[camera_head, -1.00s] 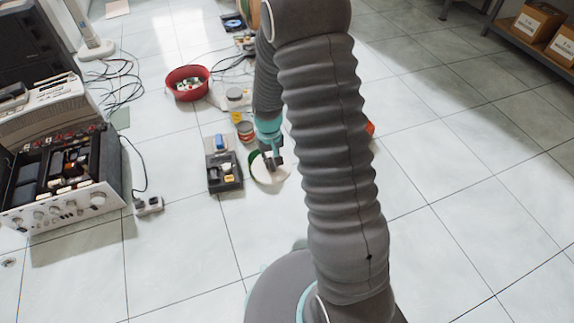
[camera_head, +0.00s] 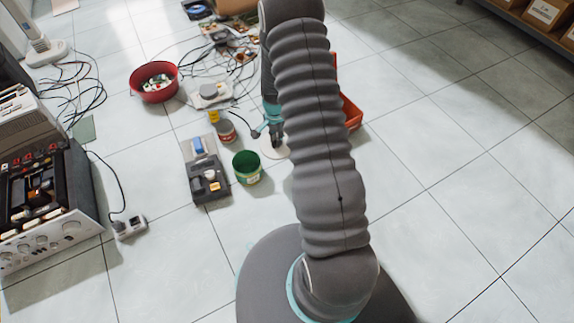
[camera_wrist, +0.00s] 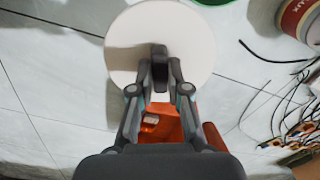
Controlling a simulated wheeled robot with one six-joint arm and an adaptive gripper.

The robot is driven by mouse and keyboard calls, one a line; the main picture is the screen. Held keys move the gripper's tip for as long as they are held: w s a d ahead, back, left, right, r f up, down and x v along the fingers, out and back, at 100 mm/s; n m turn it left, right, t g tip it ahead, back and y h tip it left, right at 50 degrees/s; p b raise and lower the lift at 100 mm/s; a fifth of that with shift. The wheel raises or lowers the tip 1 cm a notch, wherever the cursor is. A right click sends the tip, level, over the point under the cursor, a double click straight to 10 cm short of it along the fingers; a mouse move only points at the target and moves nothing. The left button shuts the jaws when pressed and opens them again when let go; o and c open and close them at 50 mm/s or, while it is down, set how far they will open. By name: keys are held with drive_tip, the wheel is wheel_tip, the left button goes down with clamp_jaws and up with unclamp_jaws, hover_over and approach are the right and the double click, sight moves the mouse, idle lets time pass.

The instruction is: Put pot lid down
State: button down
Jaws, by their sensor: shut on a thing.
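The pot lid is a flat, pale round disc (camera_head: 270,150), also filling the upper middle of the wrist view (camera_wrist: 190,40). My gripper (camera_head: 277,137) is shut on the lid's middle, with its fingers over it in the wrist view (camera_wrist: 160,72). The lid is to the right of and behind a green pot (camera_head: 247,168), which stands open on the floor. I cannot tell whether the lid touches the floor. My arm hides part of the area on its right.
An orange bin (camera_head: 351,112) is just right of the lid, partly behind my arm. A can (camera_head: 226,132), a black tray (camera_head: 208,178), a red bowl (camera_head: 154,84) and cables lie to the left. The floor at right is clear.

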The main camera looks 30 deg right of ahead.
drive_tip(key=d+f+m, duration=0.3)
drive_tip(key=d+f, duration=0.1)
drive_tip(key=shift+f+m, duration=0.1)
drive_tip(key=shift+m, duration=0.6)
drive_tip(key=shift+d+f+b, duration=0.15)
drive_tip(key=shift+f+b, duration=0.7)
drive_tip(key=shift+f, duration=4.3)
drive_tip(key=shift+f, duration=0.2)
drive_tip(key=c, duration=1.1)
unclamp_jaws()
drive_tip(key=shift+c, duration=0.2)
